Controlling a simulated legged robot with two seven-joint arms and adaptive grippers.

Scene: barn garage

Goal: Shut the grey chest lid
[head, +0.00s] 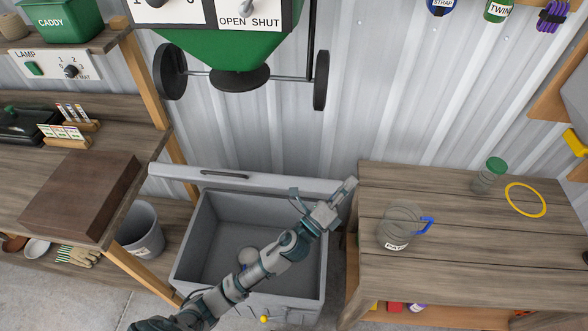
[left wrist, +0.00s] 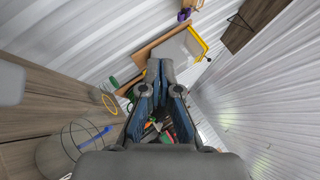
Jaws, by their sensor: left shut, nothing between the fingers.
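The grey chest (head: 178,275) stands open on the floor between two wooden benches, with a few small items inside. Its grey lid (head: 285,183) is raised at the back near the corrugated wall, with a dark handle (head: 225,175) along its edge. My left arm reaches across the chest and hides part of its inside. My left gripper (head: 349,184) is shut and empty, by the right end of the lid; whether it touches the lid I cannot tell. In the left wrist view the fingers (left wrist: 160,68) are together, and no lid is clearly seen. My right gripper is not in view.
On the right bench (head: 455,225) stand a clear jug (head: 400,228) with a blue handle, a green-capped jar (head: 489,175) and a yellow ring (head: 525,200). A green spreader (head: 235,50) hangs above the chest. A grey bucket (head: 140,229) stands left of the chest.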

